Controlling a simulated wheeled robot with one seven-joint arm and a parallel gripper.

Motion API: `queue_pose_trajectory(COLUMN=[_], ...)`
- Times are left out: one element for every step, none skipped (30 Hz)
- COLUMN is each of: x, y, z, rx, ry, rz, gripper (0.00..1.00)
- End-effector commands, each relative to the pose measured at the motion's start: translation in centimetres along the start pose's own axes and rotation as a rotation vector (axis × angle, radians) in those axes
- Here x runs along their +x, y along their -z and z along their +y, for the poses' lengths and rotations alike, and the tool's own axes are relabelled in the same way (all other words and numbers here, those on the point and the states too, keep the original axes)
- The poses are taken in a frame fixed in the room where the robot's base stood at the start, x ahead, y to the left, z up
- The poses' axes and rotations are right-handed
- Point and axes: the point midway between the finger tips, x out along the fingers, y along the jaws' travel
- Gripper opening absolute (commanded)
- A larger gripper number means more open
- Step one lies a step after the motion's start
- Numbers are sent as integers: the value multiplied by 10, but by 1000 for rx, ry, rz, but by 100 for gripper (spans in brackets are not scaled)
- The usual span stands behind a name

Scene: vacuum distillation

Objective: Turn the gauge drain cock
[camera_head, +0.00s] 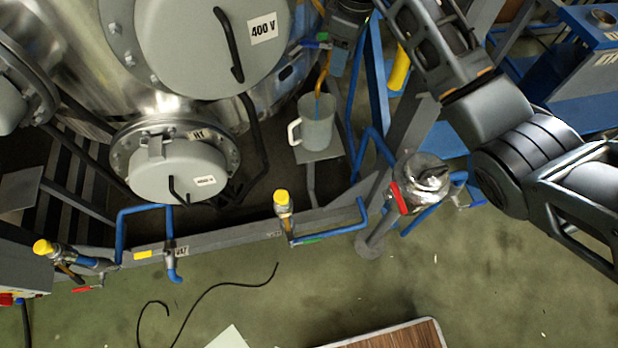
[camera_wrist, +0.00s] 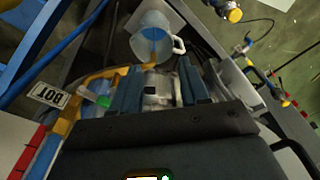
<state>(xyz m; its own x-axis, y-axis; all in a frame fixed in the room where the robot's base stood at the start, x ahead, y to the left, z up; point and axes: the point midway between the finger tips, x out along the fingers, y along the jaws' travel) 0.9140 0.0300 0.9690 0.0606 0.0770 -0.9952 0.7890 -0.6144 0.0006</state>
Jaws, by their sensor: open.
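My gripper (camera_wrist: 157,88) is open in the wrist view. Its two dark blue-grey fingers stand either side of a metal fitting (camera_wrist: 158,92), with the jaws not closed on it. A green piece (camera_wrist: 104,101), which looks like the drain cock's handle, lies just left of the left finger. In the head view a green handle (camera_head: 310,45) shows at the top, beside a curved orange tube (camera_head: 322,73). Whether the fingers touch the fitting cannot be told. A grey jug (camera_head: 316,122) stands under the tube; it also shows in the wrist view (camera_wrist: 151,38).
A large steel vessel (camera_head: 82,62) and blue frame bars (camera_head: 371,75) crowd the cock. A label (camera_wrist: 48,95) hangs at left in the wrist view. Yellow-capped valves (camera_head: 282,202) sit along a lower grey beam (camera_head: 225,226). The green floor (camera_head: 480,290) is mostly clear.

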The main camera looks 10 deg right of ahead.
Motion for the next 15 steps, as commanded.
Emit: queue_pose_trajectory(x=[9, 13, 18, 22, 26, 32, 36, 40, 44, 49, 52, 58, 61, 65, 70], y=[2, 4, 6, 7, 9, 11, 12, 13, 15, 16, 18, 19, 20, 21, 22], z=[-7, -10, -14, -18, -21, -26, -29, -33, -38, -41, -45, -50, -54, -57, -62], rx=[4, 8, 13, 17, 21, 27, 31, 36, 42, 47, 52, 60, 66, 73, 82], ry=[3, 4, 4, 4, 3, 4, 3, 4, 3, 4, 4, 5, 4, 4, 4], rz=[21, 32, 49, 61, 74, 89, 102, 115, 132, 145, 157, 175, 188, 201, 218], gripper=[45, 45, 45, 45, 45, 45, 45, 45, 45, 45, 45, 45, 45, 45, 45])
